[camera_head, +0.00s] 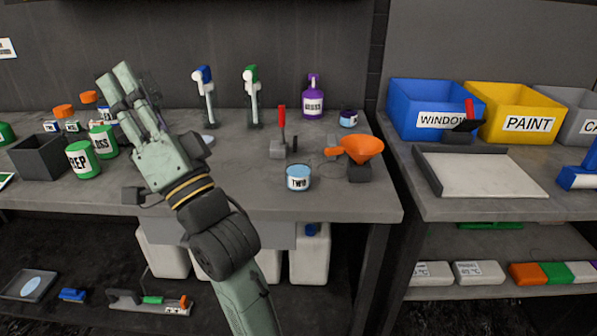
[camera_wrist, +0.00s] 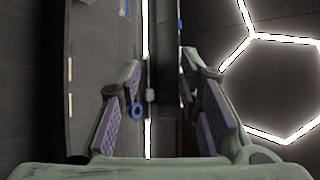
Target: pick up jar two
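Jar two (camera_head: 298,178) is a small light-blue jar with a pale label reading "TWO". It stands upright on the grey workbench (camera_head: 250,205) near the front edge, right of my arm. My gripper (camera_head: 122,82) is raised above the left part of the bench, well to the left of the jar and apart from it. In the wrist view my gripper (camera_wrist: 160,105) shows its two fingers spread wide with nothing between them. The jar is not in the wrist view, which looks toward a dark wall and bright light strips.
Green jars (camera_head: 84,160) and a dark bin (camera_head: 40,155) are at the left. A purple bottle (camera_head: 313,98) stands at the back.

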